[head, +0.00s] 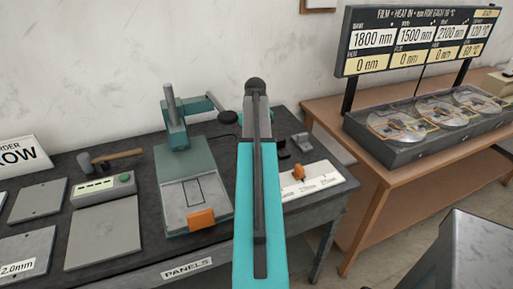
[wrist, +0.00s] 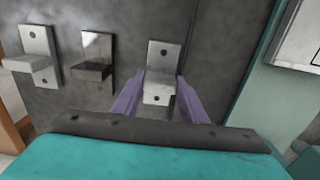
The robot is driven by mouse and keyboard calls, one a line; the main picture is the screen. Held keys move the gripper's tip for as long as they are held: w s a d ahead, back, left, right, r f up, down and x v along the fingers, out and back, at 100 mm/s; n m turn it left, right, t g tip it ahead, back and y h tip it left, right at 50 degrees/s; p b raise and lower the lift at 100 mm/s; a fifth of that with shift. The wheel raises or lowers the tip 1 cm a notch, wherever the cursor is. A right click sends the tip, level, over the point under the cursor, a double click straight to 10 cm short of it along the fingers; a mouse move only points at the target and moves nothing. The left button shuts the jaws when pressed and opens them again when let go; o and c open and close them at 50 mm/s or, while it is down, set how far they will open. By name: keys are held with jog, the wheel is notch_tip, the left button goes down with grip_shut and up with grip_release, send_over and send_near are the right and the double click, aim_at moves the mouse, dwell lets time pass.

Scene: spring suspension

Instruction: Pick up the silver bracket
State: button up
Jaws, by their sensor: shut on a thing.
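In the wrist view my gripper (wrist: 161,78) has its two purple fingers on either side of a silver bracket (wrist: 159,92). It is shut on this L-shaped bracket, which has a hole in its upright plate. The bracket appears to be at the dark bench top; I cannot tell whether it is lifted. To its left are a shiny dark bracket (wrist: 94,58) and a matte grey bracket (wrist: 37,50). In the head view my arm hides the gripper and the held bracket; the grey bracket (head: 301,141) and the dark one (head: 282,153) show to the right.
A teal press (head: 187,165) stands left of my arm, close beside the gripper. A white board with an orange knob (head: 310,181) lies at the right of the bench. A wooden table (head: 405,185) with a reel tray is further right.

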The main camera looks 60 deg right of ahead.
jog(key=shift+r+b, duration=0.45)
jog(key=shift+r, duration=0.75)
jog(key=shift+s+a+r, duration=0.15)
jog(key=s+a+b, duration=0.1)
jog(key=s+a, duration=0.2)
jog(key=a, duration=0.1)
jog(key=s+a+r+b, duration=0.1)
jog(key=s+a, duration=0.2)
jog(key=s, duration=0.1)
jog(key=s+a+b, duration=0.1)
jog(key=s+a, duration=0.2)
jog(key=a, duration=0.1)
jog(key=shift+s+a+r, duration=0.15)
jog(key=shift+a+r, duration=0.1)
jog(key=shift+a, duration=0.05)
jog(key=shift+s, duration=0.1)
